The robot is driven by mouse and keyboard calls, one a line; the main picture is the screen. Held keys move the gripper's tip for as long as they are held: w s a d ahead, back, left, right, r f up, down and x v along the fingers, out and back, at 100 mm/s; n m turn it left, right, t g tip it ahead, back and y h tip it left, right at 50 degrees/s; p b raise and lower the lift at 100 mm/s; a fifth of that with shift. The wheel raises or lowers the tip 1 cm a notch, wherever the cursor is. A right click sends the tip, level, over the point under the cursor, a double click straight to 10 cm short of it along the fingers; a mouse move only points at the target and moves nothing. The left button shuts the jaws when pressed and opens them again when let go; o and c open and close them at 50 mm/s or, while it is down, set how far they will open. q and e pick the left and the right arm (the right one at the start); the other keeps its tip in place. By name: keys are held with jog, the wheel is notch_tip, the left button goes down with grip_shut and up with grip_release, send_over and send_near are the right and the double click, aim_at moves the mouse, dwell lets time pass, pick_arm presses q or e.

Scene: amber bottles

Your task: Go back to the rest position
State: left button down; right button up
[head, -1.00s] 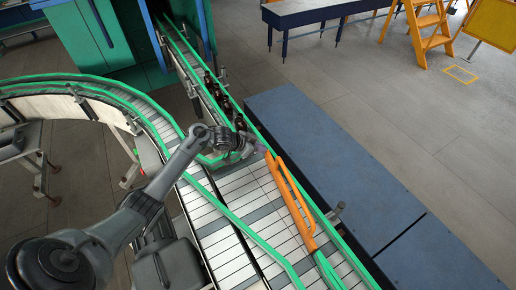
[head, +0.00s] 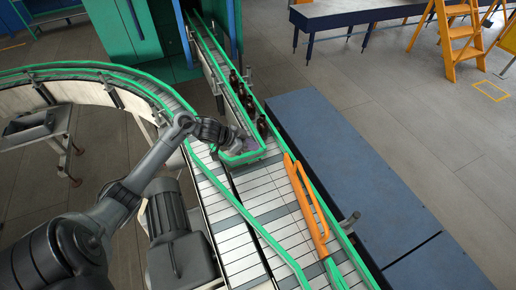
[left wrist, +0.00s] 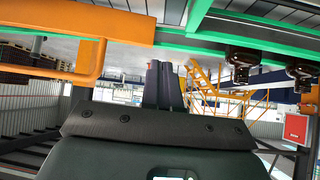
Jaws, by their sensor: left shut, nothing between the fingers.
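My left gripper (head: 246,143) is over the conveyor junction in the head view, just left of the row of bottles. In the left wrist view its dark fingers (left wrist: 164,84) are together with nothing between them. Several dark amber bottles (head: 249,104) stand in a line in the narrow lane between green rails. Two of them show in the left wrist view (left wrist: 241,62) at the upper right, clear of the fingers. My right gripper is not in view.
An orange guide bar (head: 308,203) lies along the conveyor (head: 232,225) in front of my gripper. A green-railed curved belt (head: 60,72) is on the left. A blue platform (head: 350,170) runs along the right. Open floor lies beyond it.

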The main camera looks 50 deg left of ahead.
pick_arm(q)
jog(key=shift+s+r, duration=0.1)
dwell(0.4)
jog(key=s+d+g+y+p, duration=0.1)
jog(key=s+d, duration=0.4)
jog(key=d, duration=0.2)
jog(key=s+d+g+y+p, duration=0.1)
jog(key=s+d+p, duration=0.1)
jog(key=s+d, duration=0.3)
jog(key=s+d+f+n+y+p, duration=0.1)
jog(key=s+d+y+p, duration=0.1)
jog(key=s+d, duration=0.3)
jog(key=shift+s+d+g, duration=0.15)
jog(key=shift+d+g, duration=0.05)
jog(key=shift+d, duration=0.9)
jog(key=shift+s+d+g, duration=0.15)
jog(key=shift+d+g, duration=0.05)
jog(key=shift+d, duration=0.9)
jog(key=s+d+r+n+g, duration=0.1)
jog(key=s+d+r, duration=0.3)
jog(key=s, duration=0.5)
jog(key=shift+d+n+g+h+p, duration=0.3)
jog(key=shift+d+g+p, duration=0.2)
jog(key=shift+g, duration=0.3)
jog(key=shift+a, duration=0.1)
